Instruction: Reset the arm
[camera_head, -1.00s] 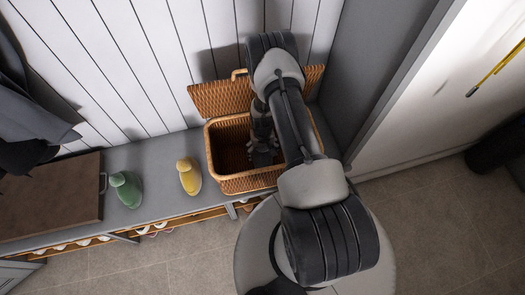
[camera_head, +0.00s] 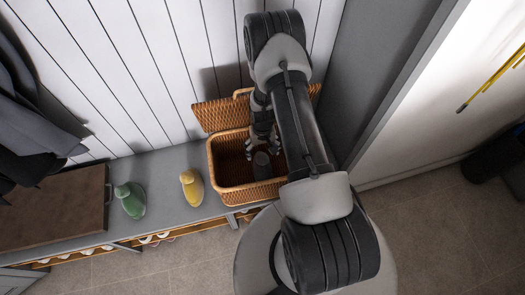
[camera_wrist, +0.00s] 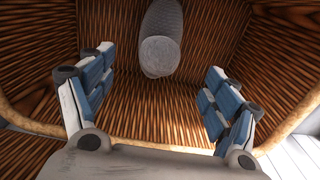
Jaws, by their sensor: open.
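My gripper (camera_head: 263,142) is open above the wicker basket (camera_head: 232,197), fingers pointing down into it. In the wrist view my gripper (camera_wrist: 155,105) shows two spread fingers with blue-grey pads and nothing between them. A dark grey rounded object (camera_head: 262,166) lies inside the basket below the fingers. It also shows in the wrist view as a grey textured object (camera_wrist: 161,52), apart from both fingers. The basket's lid (camera_head: 221,114) stands open at the back, against the wall side. My arm hides the basket's right part.
A brown board (camera_head: 55,208) lies farther left, below dark hanging clothes (camera_head: 30,125). A grey side panel (camera_head: 385,75) stands close on the right.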

